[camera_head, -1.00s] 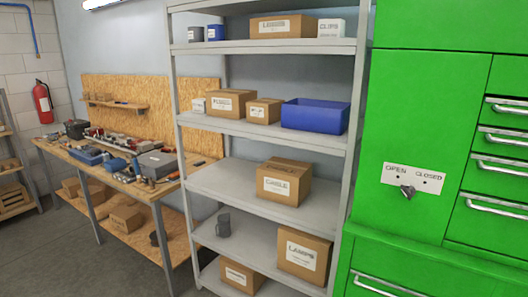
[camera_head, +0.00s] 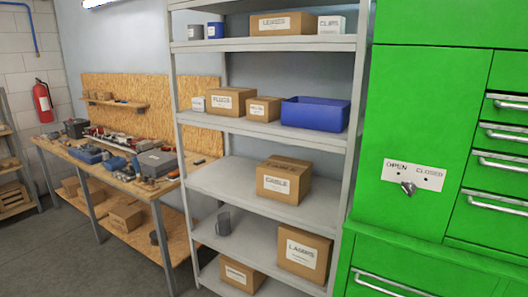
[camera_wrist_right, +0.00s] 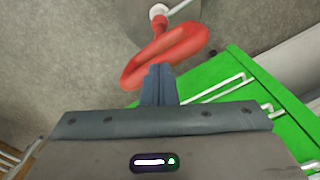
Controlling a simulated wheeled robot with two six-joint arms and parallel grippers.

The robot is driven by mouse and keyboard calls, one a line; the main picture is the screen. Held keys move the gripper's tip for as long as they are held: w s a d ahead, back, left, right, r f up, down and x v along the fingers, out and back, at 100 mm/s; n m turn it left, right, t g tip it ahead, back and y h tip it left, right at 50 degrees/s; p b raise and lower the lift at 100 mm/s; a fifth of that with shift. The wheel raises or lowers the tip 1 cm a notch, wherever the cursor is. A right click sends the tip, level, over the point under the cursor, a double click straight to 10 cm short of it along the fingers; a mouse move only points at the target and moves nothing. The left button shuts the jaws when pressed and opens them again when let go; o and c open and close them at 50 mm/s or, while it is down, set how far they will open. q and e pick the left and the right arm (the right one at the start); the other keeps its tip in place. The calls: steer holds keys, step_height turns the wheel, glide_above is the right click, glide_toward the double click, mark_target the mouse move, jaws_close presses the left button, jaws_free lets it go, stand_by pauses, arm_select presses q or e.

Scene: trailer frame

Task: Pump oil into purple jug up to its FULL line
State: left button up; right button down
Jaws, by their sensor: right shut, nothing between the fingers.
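I see no purple jug in either view. My right gripper (camera_wrist_right: 158,84) shows in the right wrist view, shut and empty. Just beyond its fingertips is a red loop-shaped piece (camera_wrist_right: 140,70), joined to a small red and white fitting at the top. I cannot tell whether the fingers touch the loop. Behind it is part of a grey rounded surface (camera_wrist_right: 200,28), cut off by the top edge. My left gripper is not in view.
A grey shelf rack (camera_head: 240,176) holds boxes, a blue bin (camera_head: 315,114) and a dark grey mug (camera_head: 223,223). A green cabinet (camera_head: 425,110) with an OPEN/CLOSED knob stands at right. A cluttered workbench (camera_head: 120,183) is at left. Grey floor lies in front.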

steer(key=shift+f, duration=0.1)
step_height(320, 180, up, 3)
steer(key=p, duration=0.3)
steer(key=shift+f, duration=0.15)
steer(key=shift+r, duration=1.15)
